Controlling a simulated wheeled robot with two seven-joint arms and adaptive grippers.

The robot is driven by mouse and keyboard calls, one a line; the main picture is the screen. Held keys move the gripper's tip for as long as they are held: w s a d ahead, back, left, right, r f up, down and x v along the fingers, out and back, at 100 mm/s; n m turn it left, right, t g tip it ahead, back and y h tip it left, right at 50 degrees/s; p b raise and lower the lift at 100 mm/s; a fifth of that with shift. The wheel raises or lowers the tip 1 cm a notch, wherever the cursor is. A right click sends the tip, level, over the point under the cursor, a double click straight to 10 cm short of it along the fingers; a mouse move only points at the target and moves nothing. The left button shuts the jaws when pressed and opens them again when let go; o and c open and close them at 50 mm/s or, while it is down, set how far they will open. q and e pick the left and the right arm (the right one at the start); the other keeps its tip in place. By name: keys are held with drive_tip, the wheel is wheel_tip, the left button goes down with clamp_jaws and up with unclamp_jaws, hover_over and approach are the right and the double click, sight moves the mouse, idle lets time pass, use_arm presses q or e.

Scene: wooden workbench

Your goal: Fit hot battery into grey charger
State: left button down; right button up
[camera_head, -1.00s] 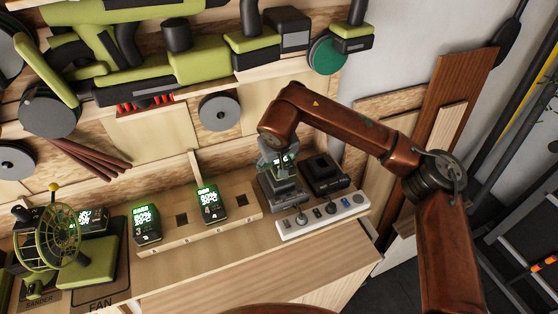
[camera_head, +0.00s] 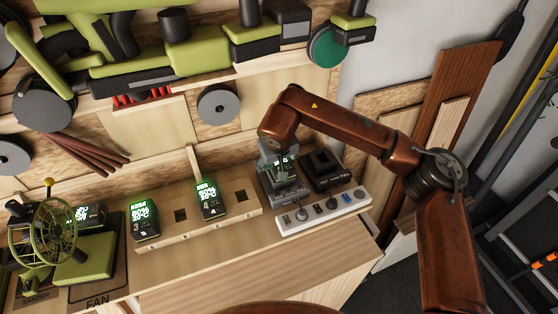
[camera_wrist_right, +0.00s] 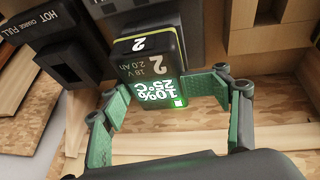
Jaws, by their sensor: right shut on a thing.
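My right gripper (camera_head: 277,153) is above the grey charger (camera_head: 285,194), left of the black charger. In the right wrist view, the gripper (camera_wrist_right: 165,92) is shut on a black battery (camera_wrist_right: 148,62) marked 2, 18 V, 2.0 Ah. Its lit green display reads 10% and 25°C. The battery's far end meets the grey charger (camera_wrist_right: 185,22) in that view; whether it is fully seated I cannot tell. Battery 3 (camera_head: 145,222) and battery 4 (camera_head: 209,201) stand in the wooden rack with green displays lit; their small readings are hard to make out. My left gripper is out of view.
The black charger (camera_head: 324,172) stands close right of the grey one; its label shows HOT and CHARGE FULL in the wrist view (camera_wrist_right: 58,38). A white power strip (camera_head: 325,214) lies in front. The wooden rack (camera_head: 240,208) has empty slots. A green fan (camera_head: 48,240) stands left.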

drive_tip(key=shift+f, duration=0.3)
drive_tip(key=o, duration=2.1)
drive_tip(key=v, duration=1.2)
drive_tip(key=shift+d+f, duration=0.1)
drive_tip(key=shift+d, duration=0.05)
